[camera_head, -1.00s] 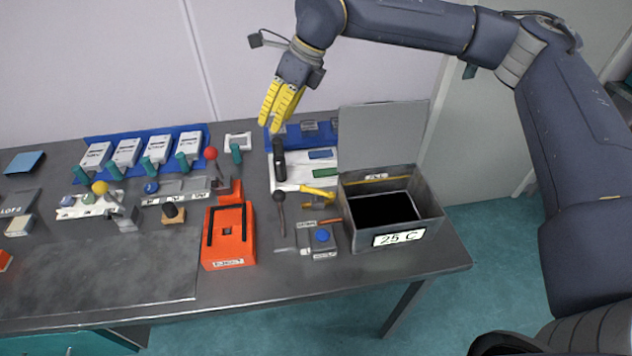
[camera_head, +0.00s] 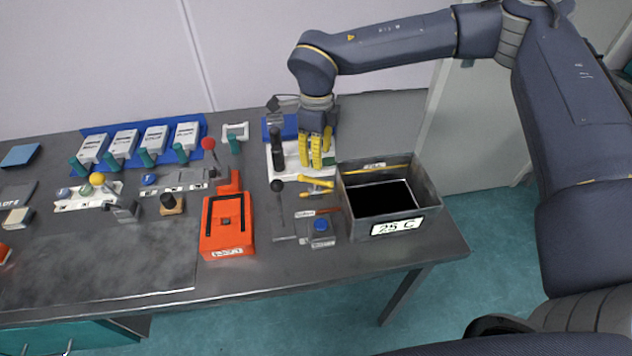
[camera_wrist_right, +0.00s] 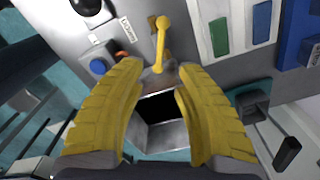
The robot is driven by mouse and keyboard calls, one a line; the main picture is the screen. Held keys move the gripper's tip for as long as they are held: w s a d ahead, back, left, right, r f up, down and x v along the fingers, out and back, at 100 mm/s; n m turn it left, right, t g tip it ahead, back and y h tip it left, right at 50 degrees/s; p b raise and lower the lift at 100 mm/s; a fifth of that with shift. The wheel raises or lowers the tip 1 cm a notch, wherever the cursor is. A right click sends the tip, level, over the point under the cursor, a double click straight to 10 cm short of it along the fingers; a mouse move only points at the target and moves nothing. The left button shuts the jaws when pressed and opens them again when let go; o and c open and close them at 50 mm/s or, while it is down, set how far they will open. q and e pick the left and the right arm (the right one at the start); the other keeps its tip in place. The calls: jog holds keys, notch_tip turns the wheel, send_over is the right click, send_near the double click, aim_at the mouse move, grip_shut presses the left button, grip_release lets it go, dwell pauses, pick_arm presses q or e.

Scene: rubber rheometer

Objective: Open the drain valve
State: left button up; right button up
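A lever with a yellow handle (camera_head: 316,181) is on the bench, left of the grey open box; it looks like the drain valve. In the right wrist view the yellow handle (camera_wrist_right: 162,42) is upright in the picture, with a rounded end at the top and a brass-coloured part beside it. My right gripper (camera_head: 317,163) points down just behind the handle. In the right wrist view its yellow fingers (camera_wrist_right: 158,85) are spread, with nothing between their tips; the handle is beyond them, apart. My left gripper is not in view.
The grey box (camera_head: 430,183), labelled 25 C, stands right of the lever. A red-orange bar (camera_head: 318,212) and a small unit with a blue knob (camera_head: 320,225) are in front of it. A black-knobbed lever (camera_head: 279,210) stands left. The front bench edge is clear.

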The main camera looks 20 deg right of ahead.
aim_at(316, 179)
notch_tip(316, 179, down, 11)
jog(key=shift+r, duration=0.2)
dwell(0.3)
grip_shut()
dwell(0.4)
